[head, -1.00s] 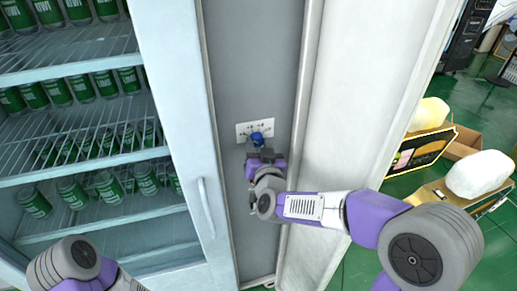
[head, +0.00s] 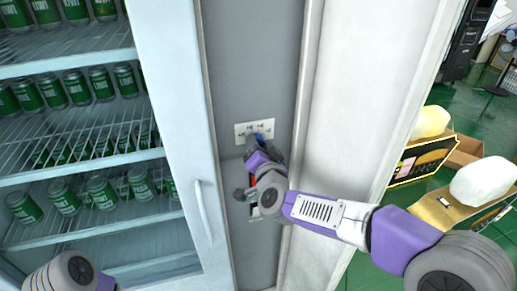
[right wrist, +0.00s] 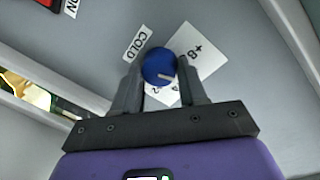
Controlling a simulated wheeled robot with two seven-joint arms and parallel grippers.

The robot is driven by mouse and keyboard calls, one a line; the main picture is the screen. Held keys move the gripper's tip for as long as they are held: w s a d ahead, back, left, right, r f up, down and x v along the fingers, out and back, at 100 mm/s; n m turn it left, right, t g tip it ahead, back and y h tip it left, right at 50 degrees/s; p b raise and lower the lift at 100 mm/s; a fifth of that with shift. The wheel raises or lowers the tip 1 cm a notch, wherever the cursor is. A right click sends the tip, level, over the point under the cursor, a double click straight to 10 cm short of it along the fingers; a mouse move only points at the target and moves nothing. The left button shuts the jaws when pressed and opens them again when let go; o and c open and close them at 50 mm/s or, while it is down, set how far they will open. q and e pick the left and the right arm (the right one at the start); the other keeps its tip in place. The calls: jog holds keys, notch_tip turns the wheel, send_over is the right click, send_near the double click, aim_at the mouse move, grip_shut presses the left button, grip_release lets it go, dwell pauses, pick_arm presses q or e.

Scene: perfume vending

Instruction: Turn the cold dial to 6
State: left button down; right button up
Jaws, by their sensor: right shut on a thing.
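The blue cold dial (right wrist: 160,66) sits on a white number plate (right wrist: 205,50) on a grey panel, with a COLD label (right wrist: 138,42) beside it in the right wrist view. My right gripper (right wrist: 162,82) is shut on the dial, one finger on each side, and hides some of the plate's numbers. In the head view the plate (head: 241,129) shows behind my right gripper (head: 256,146), which covers most of the dial. My left gripper is out of view; only part of my left arm shows at the bottom left.
A glass-front fridge with shelves of green cans (head: 100,189) stands at the left, with a vertical door handle (head: 203,208). A white upright panel (head: 340,110) stands close on the right. Boxes (head: 425,160) lie on the green floor further right.

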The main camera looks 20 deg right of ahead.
dwell(0.3)
jog(key=o, duration=1)
jog(key=shift+o, duration=0.2)
jog(key=s, duration=0.7)
jog(key=shift+s+a+r+p, duration=0.15)
jog(key=shift+s+r+p, duration=0.15)
jog(key=shift+p, duration=0.1)
jog(key=shift+f, duration=0.15)
